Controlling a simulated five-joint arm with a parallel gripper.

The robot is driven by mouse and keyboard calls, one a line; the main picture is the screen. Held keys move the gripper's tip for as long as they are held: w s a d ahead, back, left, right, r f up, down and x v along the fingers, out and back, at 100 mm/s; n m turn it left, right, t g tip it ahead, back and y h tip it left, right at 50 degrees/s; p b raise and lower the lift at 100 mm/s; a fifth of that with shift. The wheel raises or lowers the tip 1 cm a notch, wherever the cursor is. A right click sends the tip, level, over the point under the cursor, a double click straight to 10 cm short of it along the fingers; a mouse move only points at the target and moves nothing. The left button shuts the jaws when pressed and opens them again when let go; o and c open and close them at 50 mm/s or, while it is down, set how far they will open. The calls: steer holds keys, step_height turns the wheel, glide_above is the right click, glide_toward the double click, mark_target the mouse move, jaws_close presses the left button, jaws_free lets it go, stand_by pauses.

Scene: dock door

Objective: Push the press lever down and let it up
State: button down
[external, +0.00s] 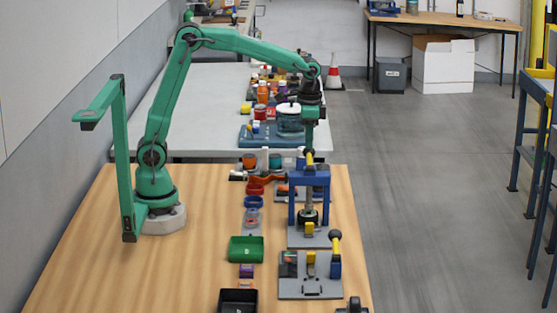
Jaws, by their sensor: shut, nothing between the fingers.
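The press is a blue frame (293,205) on a grey base plate at the right side of the wooden table, with a dark ram in its middle. A lever (310,161) with a yellow shaft and black knob shows at its top. My gripper (309,148) points straight down from the green arm and is shut and empty. Its tips are right at or just above the black knob; I cannot tell whether they touch. The fingertips are small and the lever's lower end is unclear against the frame.
A green tray (246,249), a black tray (238,301) and small coloured cups lie left of the press. The table's left part is clear. A grey table (200,110) with jars stands behind.

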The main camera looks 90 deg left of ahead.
steer(key=shift+r, duration=3.2)
steer(key=shift+s+d+r, duration=0.1)
steer(key=shift+s+r, duration=0.05)
steer(key=shift+s, duration=0.05)
steer(key=s+d+f+t, duration=0.1)
steer(key=s+d+t, duration=0.1)
steer(key=s, duration=0.8)
steer(key=s+d+f+t, duration=0.1)
steer(key=s+d+t, duration=0.2)
steer(key=s, duration=0.7)
steer(key=shift+s+d+f+t, duration=0.3)
steer(key=shift+s+d, duration=0.05)
steer(key=shift+d, duration=0.35)
